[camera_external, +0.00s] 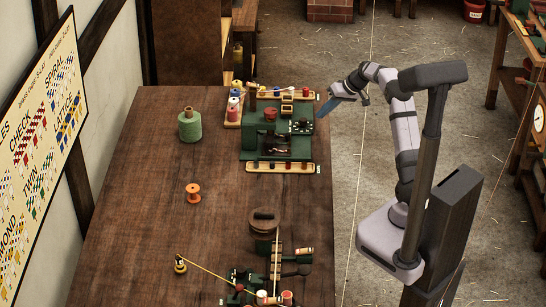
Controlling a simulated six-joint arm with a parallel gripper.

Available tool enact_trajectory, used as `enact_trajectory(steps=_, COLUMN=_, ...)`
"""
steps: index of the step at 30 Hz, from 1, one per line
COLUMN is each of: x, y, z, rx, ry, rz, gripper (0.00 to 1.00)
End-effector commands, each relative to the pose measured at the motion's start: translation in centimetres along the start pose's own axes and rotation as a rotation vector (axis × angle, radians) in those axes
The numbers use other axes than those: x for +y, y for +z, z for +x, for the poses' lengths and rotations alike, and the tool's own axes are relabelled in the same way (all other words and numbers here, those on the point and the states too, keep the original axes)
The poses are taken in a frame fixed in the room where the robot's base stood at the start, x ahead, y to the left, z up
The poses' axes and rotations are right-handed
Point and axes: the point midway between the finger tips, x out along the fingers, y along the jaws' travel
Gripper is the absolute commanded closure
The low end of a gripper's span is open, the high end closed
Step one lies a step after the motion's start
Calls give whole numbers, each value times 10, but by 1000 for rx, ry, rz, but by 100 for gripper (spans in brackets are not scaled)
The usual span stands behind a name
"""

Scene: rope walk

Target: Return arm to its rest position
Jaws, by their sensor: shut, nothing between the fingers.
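My gripper (330,104) is at the end of my grey arm, at the right of the wooden table (135,215), near its far right edge. It points left and down, with bluish fingertips close to the right side of the green machine (277,147). The fingers are shut and nothing shows between them. I cannot tell whether the fingertips hang over the table or just beyond its edge. My arm is raised and bent, with its forearm reaching left from the elbow.
A green twine spool (190,126) and an orange spool (193,193) stand on the table. A dark round lidded object (264,220) and green winding gear (243,282) with a yellow cord are nearer. Small coloured spools sit on a tray (233,113). The floor (345,210) beside the table is mostly clear.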

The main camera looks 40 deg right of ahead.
Motion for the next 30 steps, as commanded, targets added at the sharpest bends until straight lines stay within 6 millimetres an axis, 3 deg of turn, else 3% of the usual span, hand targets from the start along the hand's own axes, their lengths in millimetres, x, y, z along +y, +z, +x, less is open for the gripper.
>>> enact_trajectory(steps=11, x=0, y=0, z=0, rx=0, ry=0, rz=23, gripper=100)
enact_trajectory(steps=15, x=4, y=-3, z=0, rx=14, ry=13, rz=124, gripper=100)
enact_trajectory(steps=18, x=18, y=1, z=2, rx=13, ry=67, rz=223, gripper=100)
enact_trajectory(steps=20, x=33, y=25, z=12, rx=-31, ry=115, rz=297, gripper=100)
enact_trajectory(steps=25, x=62, y=118, z=36, rx=-190, ry=237, rz=442, gripper=100)
enact_trajectory(steps=28, x=67, y=178, z=32, rx=-285, ry=314, rz=486, gripper=100)
enact_trajectory(steps=30, x=60, y=214, z=24, rx=-346, ry=360, rz=481, gripper=100)
